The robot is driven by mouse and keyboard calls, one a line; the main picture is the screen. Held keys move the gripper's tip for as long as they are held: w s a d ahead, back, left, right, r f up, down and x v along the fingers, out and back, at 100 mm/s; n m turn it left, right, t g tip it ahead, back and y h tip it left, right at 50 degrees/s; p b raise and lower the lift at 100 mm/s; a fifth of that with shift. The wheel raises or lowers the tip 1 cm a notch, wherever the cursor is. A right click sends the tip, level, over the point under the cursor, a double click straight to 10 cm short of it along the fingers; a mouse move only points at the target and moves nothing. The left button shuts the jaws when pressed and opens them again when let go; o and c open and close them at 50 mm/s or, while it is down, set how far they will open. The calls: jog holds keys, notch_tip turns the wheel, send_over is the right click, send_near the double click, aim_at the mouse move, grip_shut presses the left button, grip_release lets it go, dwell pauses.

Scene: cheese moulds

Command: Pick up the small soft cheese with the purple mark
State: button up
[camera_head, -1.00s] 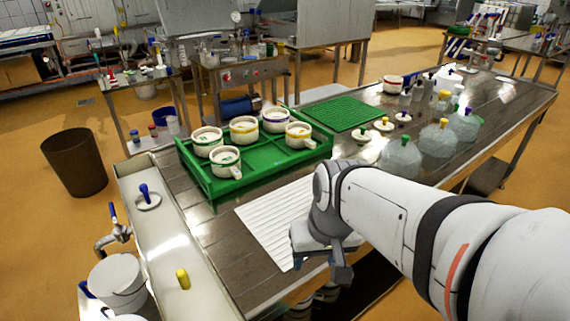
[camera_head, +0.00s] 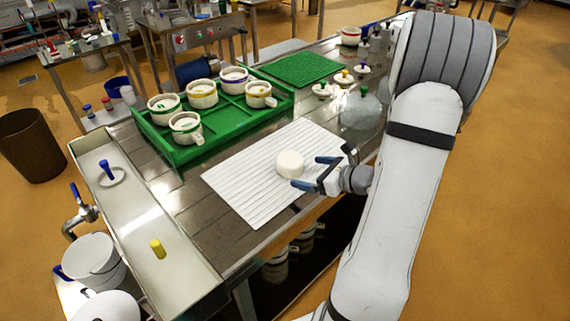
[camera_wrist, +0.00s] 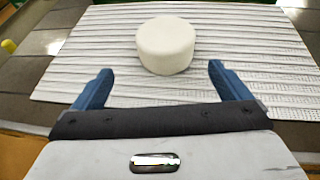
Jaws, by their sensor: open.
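A small white round cheese (camera_head: 290,164) sits upright on the white ribbed mat (camera_head: 240,190). No purple mark shows on it in either view. In the wrist view the cheese (camera_wrist: 166,45) is just beyond my gripper (camera_wrist: 160,72), roughly centred between the two blue fingers. My gripper (camera_head: 313,173) is open and empty, to the right of the cheese in the head view, with a gap between them. A white mould with a purple band (camera_head: 233,79) stands at the back of the green tray (camera_head: 190,151); its contents are unclear.
Several other moulds with green or yellow bands stand in the green tray. Behind are a green mat (camera_head: 300,69), small knobbed lids (camera_head: 322,90) and a clear jar (camera_head: 361,110). A sink counter (camera_head: 150,215) is at the left. The mat around the cheese is clear.

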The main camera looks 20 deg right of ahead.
aim_at(293, 165)
jog(key=x, duration=0.5)
jog(key=p+x, duration=0.1)
jog(key=x, duration=0.1)
jog(key=shift+w+d+r, duration=0.1)
jog(key=shift+w, duration=0.45)
jog(key=shift+c, duration=0.3)
jog(key=c, duration=0.8)
notch_tip(293, 165, up, 10)
jog(key=shift+r, duration=0.1)
